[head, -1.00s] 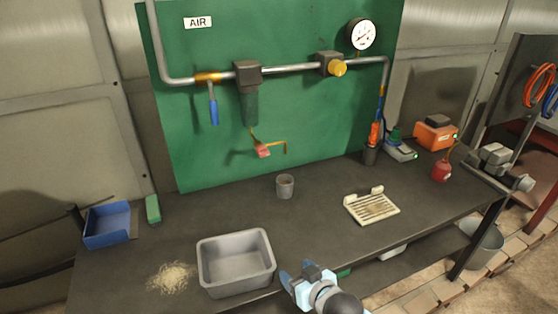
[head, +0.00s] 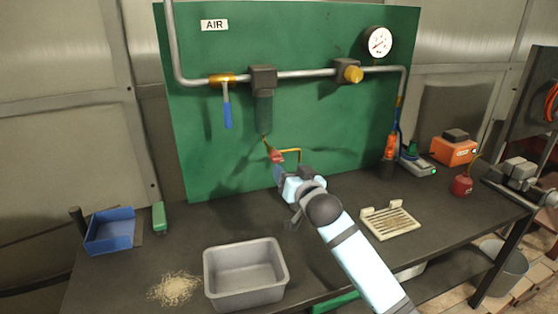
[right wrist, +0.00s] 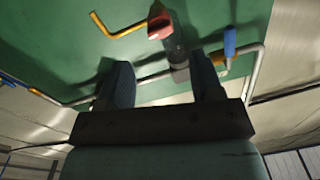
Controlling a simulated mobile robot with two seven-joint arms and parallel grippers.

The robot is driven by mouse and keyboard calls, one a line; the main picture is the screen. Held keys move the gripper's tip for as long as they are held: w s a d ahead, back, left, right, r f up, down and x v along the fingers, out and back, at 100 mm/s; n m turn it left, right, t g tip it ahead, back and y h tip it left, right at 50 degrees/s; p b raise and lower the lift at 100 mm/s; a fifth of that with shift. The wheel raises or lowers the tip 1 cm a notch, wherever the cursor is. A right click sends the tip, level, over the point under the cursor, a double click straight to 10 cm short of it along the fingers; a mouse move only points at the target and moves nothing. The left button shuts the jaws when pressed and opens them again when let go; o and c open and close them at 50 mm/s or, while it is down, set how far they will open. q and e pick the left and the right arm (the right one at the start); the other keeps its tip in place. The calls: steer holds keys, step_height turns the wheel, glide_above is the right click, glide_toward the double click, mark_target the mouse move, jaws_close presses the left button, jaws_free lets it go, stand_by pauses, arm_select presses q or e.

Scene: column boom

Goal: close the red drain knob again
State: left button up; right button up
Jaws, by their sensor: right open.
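The red drain knob (head: 277,156) sits below the dark filter bowl (head: 263,112) on the green panel. In the right wrist view the knob (right wrist: 160,27) shows beyond the fingertips, roughly between their lines, with clear space before it. My right gripper (head: 280,174) is just below the knob in the head view, its fingers pointing up toward the panel. In the right wrist view the gripper (right wrist: 162,76) is open, with nothing between its fingers. A thin yellow bent tube (head: 291,151) runs beside the knob. My left gripper is not in view.
A blue-handled valve (head: 227,108) hangs left of the filter. A grey tub (head: 245,275) and a blue bin (head: 111,232) stand on the bench's left. A slotted tray (head: 390,223) lies right of my arm. The grey cup is hidden behind my arm.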

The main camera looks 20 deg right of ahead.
mark_target(279, 160)
steer(key=w, duration=0.7)
steer(key=shift+w+a, duration=0.25)
steer(key=shift+a, duration=0.1)
steer(key=c, duration=0.9)
